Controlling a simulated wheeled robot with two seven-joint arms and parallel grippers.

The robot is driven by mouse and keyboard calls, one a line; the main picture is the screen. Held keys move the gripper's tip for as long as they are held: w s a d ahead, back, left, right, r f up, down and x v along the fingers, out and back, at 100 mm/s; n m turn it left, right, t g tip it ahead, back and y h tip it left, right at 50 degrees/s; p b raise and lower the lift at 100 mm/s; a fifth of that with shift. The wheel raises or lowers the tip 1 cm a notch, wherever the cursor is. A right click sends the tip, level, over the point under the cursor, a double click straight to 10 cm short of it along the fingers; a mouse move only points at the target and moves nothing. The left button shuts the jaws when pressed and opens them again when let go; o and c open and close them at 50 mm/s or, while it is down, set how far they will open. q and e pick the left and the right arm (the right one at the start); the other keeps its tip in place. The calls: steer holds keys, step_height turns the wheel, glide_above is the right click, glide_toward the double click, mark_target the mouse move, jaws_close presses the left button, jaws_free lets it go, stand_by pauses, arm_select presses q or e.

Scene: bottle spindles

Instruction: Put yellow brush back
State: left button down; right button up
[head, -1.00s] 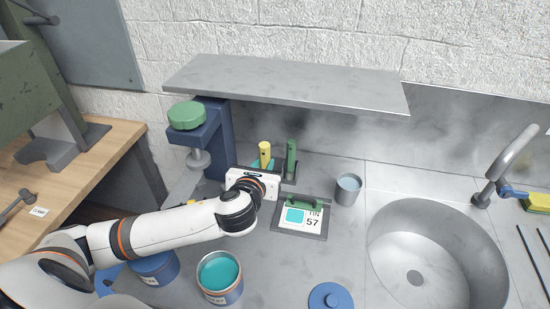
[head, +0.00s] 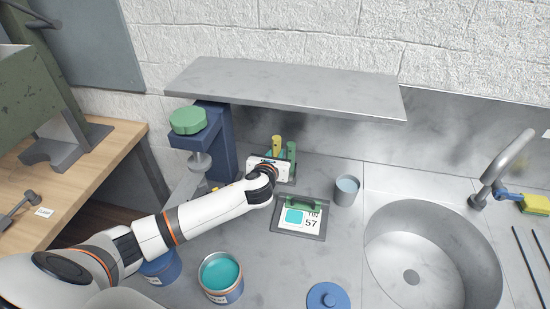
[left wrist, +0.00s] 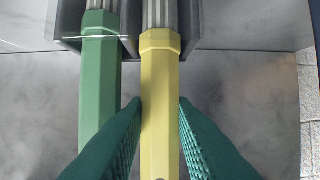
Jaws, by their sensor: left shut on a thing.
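The yellow brush (head: 276,143) stands upright near the wall, under the shelf, and its handle (left wrist: 161,100) runs between my finger pads in the left wrist view. My left gripper (left wrist: 160,112) is shut on that handle. The green brush (head: 291,152) stands close on its right in the head view; in the wrist view its handle (left wrist: 98,90) is on the left. The brush ferrules run into side-by-side slots of the dark holder (left wrist: 69,22). The brush bristles are hidden, and I cannot tell how deep the yellow brush sits. My right gripper is not in view.
A metal shelf (head: 290,88) overhangs the brushes, with a blue press (head: 222,145) on the left. A framed card (head: 300,220), a grey cup (head: 346,190), an open teal paint can (head: 221,277) and a blue lid (head: 327,297) stand nearby. The sink (head: 430,260) is right.

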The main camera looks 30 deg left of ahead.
arm_select(q)
steer(key=shift+f, duration=0.6)
steer(key=shift+f, duration=0.1)
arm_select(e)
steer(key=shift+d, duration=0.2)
arm_select(q)
steer(key=c, duration=1.5)
jaws_free()
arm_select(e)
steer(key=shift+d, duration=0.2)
